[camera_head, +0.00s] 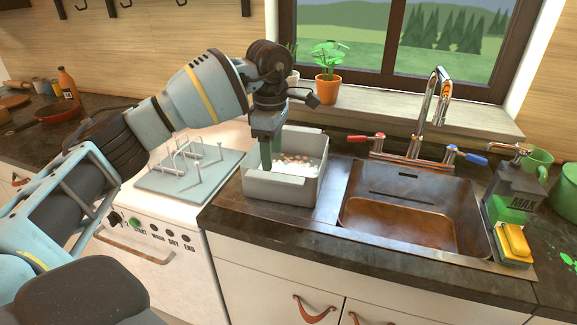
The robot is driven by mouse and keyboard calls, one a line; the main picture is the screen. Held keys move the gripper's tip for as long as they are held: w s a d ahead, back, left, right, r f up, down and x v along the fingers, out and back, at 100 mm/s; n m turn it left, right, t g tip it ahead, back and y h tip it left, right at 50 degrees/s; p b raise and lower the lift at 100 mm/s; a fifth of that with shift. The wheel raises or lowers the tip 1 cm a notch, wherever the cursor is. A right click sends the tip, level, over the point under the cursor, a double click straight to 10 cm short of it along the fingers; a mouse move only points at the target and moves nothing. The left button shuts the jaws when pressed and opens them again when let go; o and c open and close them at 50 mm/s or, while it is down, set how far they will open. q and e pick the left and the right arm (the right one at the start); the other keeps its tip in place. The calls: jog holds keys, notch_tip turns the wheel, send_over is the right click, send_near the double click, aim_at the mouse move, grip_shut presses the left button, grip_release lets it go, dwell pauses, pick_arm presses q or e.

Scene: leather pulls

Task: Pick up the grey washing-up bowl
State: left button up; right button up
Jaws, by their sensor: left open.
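The grey washing-up bowl (285,188) is a rectangular tub on the dark worktop, just left of the sink. Whitish and brownish bits, perhaps suds, show inside it. My left gripper (266,165) points down at the bowl's left side, by its rim. It is open, and its fingers overlap the rim in the picture. I cannot tell whether they touch it. My right gripper is not in view.
The sink (405,212) with a tall tap (429,115) is right of the bowl. A drying rack (190,168) stands left on a white appliance. A potted plant (327,88) is on the sill behind. A soap dispenser and yellow sponge (514,241) are right.

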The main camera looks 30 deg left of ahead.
aim_at(275, 176)
pick_arm(q)
jog(key=shift+w+f, duration=0.2)
jog(key=shift+f, duration=0.5)
jog(key=shift+s+f, duration=0.15)
jog(key=shift+f, duration=0.2)
jog(key=shift+f+p, duration=0.3)
jog(key=shift+f, duration=1.9)
jog(key=shift+w, duration=0.2)
grip_shut()
jog(key=shift+r, duration=0.1)
